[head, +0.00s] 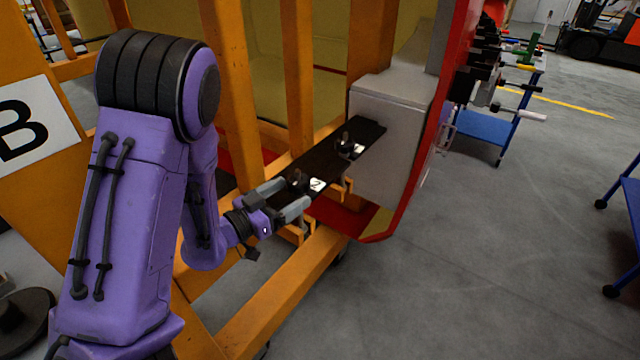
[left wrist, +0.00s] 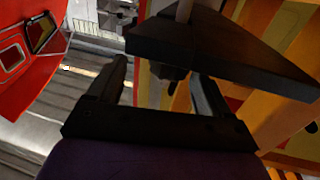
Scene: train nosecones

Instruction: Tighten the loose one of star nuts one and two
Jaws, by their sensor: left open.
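A dark bar (head: 326,158) juts out from the grey box of the red nosecone. It carries two dark star nuts, with a white label by each. The near one, star nut two (head: 298,180), is by the label "2"; the far one, star nut one (head: 345,138), is by the other label. My left gripper (head: 288,193) is open, its fingers at the near end of the bar around star nut two. In the left wrist view, the bar (left wrist: 225,50) crosses above the fingers and a dark knob (left wrist: 168,72) lies between them. I cannot tell which nut is loose.
Orange frame posts (head: 298,75) stand behind the bar, and an orange beam (head: 275,290) runs below it. The red nosecone edge (head: 428,130) is to the right. A blue cart (head: 490,128) stands farther off.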

